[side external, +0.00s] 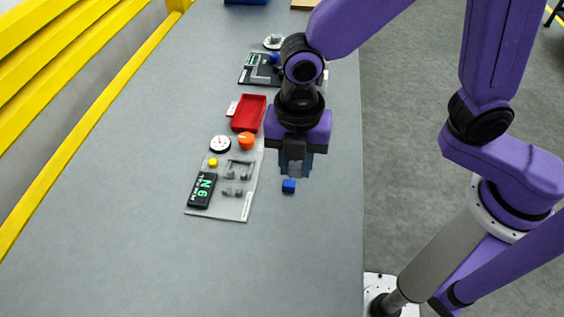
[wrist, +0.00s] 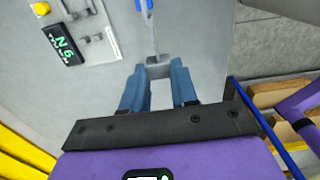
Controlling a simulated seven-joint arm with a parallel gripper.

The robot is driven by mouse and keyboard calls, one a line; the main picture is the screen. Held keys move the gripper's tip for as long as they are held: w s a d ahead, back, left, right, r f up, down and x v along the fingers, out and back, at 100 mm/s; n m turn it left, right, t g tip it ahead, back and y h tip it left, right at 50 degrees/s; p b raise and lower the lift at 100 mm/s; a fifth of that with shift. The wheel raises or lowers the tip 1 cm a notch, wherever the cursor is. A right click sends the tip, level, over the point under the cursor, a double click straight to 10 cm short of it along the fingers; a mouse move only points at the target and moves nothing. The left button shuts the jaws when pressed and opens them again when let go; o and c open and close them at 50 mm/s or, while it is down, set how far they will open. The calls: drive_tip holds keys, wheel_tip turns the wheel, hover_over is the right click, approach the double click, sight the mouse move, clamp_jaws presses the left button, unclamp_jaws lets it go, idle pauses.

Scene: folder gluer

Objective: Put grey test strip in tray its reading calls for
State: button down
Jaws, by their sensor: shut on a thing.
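My gripper (side external: 293,172) is above the grey table, right of the tester board (side external: 232,207). Its blue fingers are shut on a grey piece, apparently the grey test strip (wrist: 158,70), in the wrist view (wrist: 158,88). A thin pale length runs from there towards a blue piece (wrist: 145,6); whether they join is unclear. A blue block (side external: 288,186) shows just below my gripper in the side view. A red tray (side external: 249,113) lies behind the board.
An orange knob (side external: 246,141), a white dial (side external: 220,144) and a yellow button (side external: 213,162) are at the board. A second black station (side external: 262,72) is farther back. A blue container (side external: 246,1) shows at the top edge. Yellow rails (side external: 70,107) run along the left. The front table is clear.

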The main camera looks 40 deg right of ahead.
drive_tip(key=w+d+f, duration=0.1)
drive_tip(key=w+d, duration=0.1)
drive_tip(key=w+d+f, duration=0.1)
drive_tip(key=w+d, duration=0.1)
drive_tip(key=w, duration=0.1)
drive_tip(key=w+d+f, duration=0.1)
drive_tip(key=w+d, duration=0.2)
drive_tip(key=shift+w, duration=0.25)
drive_tip(key=w+d+f, duration=0.1)
drive_tip(key=w+d, duration=0.1)
drive_tip(key=d, duration=0.1)
drive_tip(key=w+d+f, duration=0.2)
drive_tip(key=w+d, duration=0.1)
drive_tip(key=d, duration=0.1)
drive_tip(key=w+d+f, duration=0.1)
drive_tip(key=w+d, duration=0.1)
drive_tip(key=d, duration=0.1)
drive_tip(key=shift+w+d+f, duration=0.15)
drive_tip(key=shift+d, duration=0.15)
drive_tip(key=shift+f, duration=2.75)
drive_tip(key=c, duration=0.8)
unclamp_jaws()
